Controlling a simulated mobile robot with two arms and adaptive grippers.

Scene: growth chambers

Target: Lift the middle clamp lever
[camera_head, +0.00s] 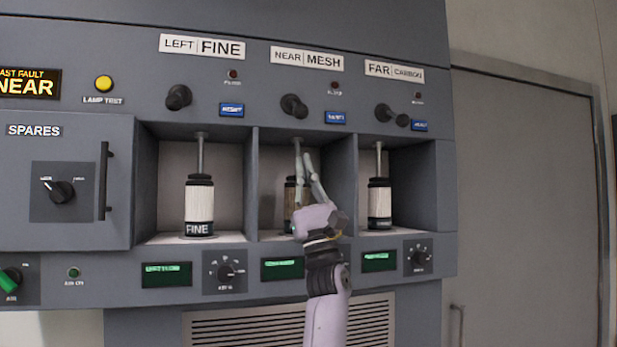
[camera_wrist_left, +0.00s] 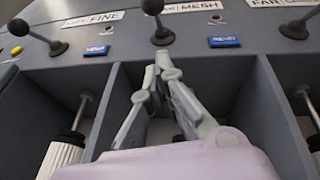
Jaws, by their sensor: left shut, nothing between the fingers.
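The middle clamp lever (camera_head: 293,105) is a short black lever with a ball knob, on the panel under the NEAR MESH label. In the left wrist view the middle lever (camera_wrist_left: 160,28) stands above my fingertips, its knob pointing up. My left gripper (camera_head: 301,148) is in front of the middle bay, fingers pointing up, tips below the lever and apart from it. In the left wrist view my left gripper (camera_wrist_left: 164,63) has its fingertips together, with nothing between them. It partly hides the middle cartridge (camera_head: 290,195). My right gripper does not show.
Similar black levers sit at the left (camera_head: 178,97) and right (camera_head: 391,115). Blue buttons (camera_head: 335,117) are beside the levers. Bay divider walls (camera_head: 251,185) flank the middle bay. White cartridges stand in the left bay (camera_head: 199,205) and right bay (camera_head: 379,203). A SPARES door (camera_head: 80,215) is at left.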

